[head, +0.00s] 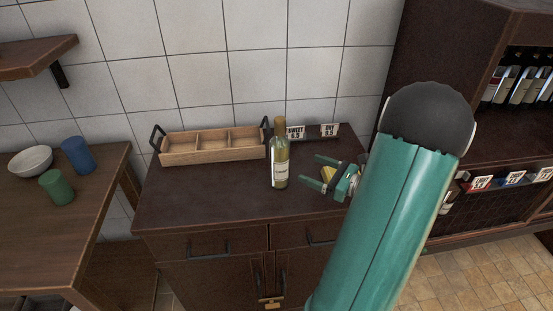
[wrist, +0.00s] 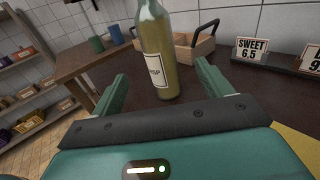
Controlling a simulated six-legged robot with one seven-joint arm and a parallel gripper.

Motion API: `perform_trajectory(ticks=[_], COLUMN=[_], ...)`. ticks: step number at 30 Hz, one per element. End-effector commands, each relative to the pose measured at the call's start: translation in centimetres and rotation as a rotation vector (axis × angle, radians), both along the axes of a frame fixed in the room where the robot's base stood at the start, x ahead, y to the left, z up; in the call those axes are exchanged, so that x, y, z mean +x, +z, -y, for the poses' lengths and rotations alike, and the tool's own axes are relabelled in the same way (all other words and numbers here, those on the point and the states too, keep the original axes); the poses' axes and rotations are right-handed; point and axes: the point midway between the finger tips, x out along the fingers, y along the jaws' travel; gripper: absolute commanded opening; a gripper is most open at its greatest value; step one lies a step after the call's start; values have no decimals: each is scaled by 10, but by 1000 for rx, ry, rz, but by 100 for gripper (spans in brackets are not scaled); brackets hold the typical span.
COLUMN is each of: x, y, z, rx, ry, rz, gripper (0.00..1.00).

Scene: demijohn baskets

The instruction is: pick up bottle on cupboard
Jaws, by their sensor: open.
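The bottle (head: 280,160) is yellow-green glass with a white label and a brownish top. It stands upright on the dark wooden cupboard (head: 200,202), in front of the wooden tray. My gripper (head: 319,173) is open and empty just to the right of the bottle, with its fingers pointing at it. In the wrist view the bottle (wrist: 157,52) stands upright beyond the two green fingertips, in the gap between them. The fingers do not touch it. Its top is cut off by the frame edge there.
A divided wooden tray (head: 213,158) with black handles stands behind the bottle. Small price signs (head: 328,130) stand at the back right. A table (head: 90,190) at left holds a blue cup (head: 78,155), a green cup (head: 57,187) and a bowl (head: 31,160). The cupboard's front left is clear.

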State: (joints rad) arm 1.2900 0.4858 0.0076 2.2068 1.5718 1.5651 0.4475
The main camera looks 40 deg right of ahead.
Motion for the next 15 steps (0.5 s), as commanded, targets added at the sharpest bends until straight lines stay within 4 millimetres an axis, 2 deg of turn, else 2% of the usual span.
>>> perform_trajectory(ticks=[5,15], x=[16,71], y=[0,-1], z=[-3,-20], rx=[3,2], ry=[1,-1], rz=[3,1], gripper=[78,78])
